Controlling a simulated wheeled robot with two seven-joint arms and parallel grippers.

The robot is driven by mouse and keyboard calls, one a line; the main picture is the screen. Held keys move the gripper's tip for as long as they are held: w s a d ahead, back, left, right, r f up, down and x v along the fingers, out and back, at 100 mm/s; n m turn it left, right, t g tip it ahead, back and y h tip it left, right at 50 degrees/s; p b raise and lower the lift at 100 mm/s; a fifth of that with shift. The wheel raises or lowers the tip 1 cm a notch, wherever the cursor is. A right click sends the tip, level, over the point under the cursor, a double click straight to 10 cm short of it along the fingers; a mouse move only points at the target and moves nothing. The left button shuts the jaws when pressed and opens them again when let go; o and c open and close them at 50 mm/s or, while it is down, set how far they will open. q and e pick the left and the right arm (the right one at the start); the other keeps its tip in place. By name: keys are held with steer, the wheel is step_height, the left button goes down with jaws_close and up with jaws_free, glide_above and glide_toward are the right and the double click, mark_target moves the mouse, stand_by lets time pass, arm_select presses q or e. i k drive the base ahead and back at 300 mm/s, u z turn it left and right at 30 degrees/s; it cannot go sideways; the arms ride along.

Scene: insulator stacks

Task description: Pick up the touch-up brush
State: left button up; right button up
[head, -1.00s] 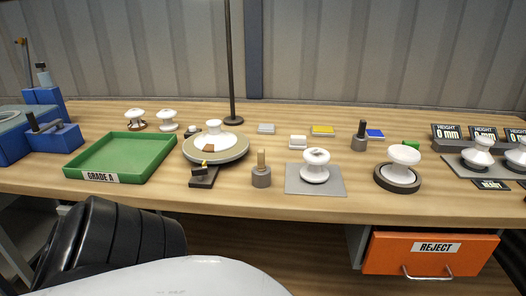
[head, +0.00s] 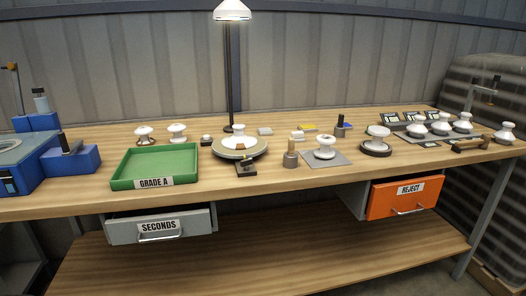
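A short tan-handled tool, possibly the touch-up brush, stands upright in a grey round holder (head: 291,159) near the front middle of the bench. A similar dark-handled tool stands in another grey holder (head: 340,131) farther back and to the right. I cannot tell for certain which is the brush, as the bristles do not show. Neither of my grippers is in the head view.
The wooden bench (head: 80,197) carries a green GRADE A tray (head: 155,166), a round turntable (head: 258,150), white insulators (head: 325,146) and blue equipment (head: 70,164). Below hang a grey SECONDS drawer (head: 197,221) and an orange REJECT drawer (head: 380,199). A lamp (head: 232,10) stands behind.

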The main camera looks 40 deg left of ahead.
mark_target(291, 143)
steer(key=u, duration=1.7)
